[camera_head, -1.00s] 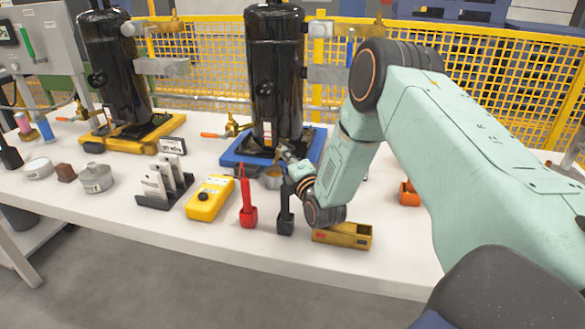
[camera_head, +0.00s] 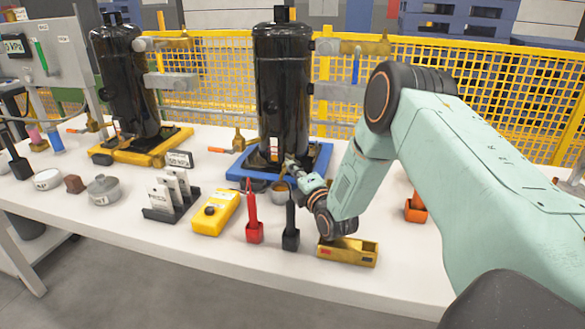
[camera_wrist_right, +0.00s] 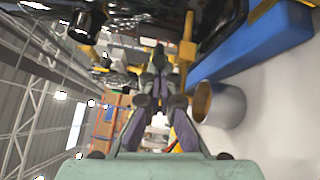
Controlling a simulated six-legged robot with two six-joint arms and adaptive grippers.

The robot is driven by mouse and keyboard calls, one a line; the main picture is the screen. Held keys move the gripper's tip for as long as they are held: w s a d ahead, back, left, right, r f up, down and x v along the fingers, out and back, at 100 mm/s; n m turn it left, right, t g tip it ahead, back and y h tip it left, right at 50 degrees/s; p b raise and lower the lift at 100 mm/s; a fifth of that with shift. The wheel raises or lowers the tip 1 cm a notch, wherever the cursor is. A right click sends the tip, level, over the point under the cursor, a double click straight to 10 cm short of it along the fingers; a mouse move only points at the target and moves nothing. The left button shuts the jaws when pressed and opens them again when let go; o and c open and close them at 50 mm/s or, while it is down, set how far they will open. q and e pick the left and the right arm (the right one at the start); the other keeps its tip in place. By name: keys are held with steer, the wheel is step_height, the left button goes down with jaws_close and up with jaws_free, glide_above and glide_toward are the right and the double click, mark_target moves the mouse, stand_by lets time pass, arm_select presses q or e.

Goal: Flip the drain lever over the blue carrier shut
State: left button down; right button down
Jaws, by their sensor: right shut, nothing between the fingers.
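The blue carrier (camera_head: 236,173) stands on the white table under a tall black compressor (camera_head: 283,100). A brass valve (camera_head: 238,140) with an orange-tipped lever (camera_head: 217,150) is at its left rear; the lever points left, about level. My right gripper (camera_head: 291,163) is shut and empty at the compressor's lower front, above the carrier's front edge, apart from that orange tip. In the right wrist view, its fingers (camera_wrist_right: 160,62) meet near a brass post (camera_wrist_right: 187,50), with the blue carrier (camera_wrist_right: 265,43) at the right. Contact is unclear. My left gripper is out of view.
A metal cup (camera_wrist_right: 222,104) stands close beside the fingers. Red (camera_head: 253,220) and black (camera_head: 290,228) tools, a yellow meter (camera_head: 213,212) and a brass-coloured box (camera_head: 347,251) lie in front. A yellow carrier (camera_head: 140,157) with another compressor stands left. Open table lies at the front.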

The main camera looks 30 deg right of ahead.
steer(key=shift+d+n+y+p, duration=0.2)
steer(key=shift+n+y+p, duration=0.15)
steer(key=shift+y, duration=0.15)
steer(key=d+n+y, duration=0.1)
steer(key=y, duration=0.1)
steer(key=d+n+y+p, duration=0.1)
steer(key=y, duration=0.1)
steer(key=d+n+y+p, duration=0.1)
steer(key=n+y, duration=0.1)
steer(key=shift+s+y, duration=0.1)
steer(key=shift+y, duration=0.3)
steer(key=shift+s+d, duration=0.1)
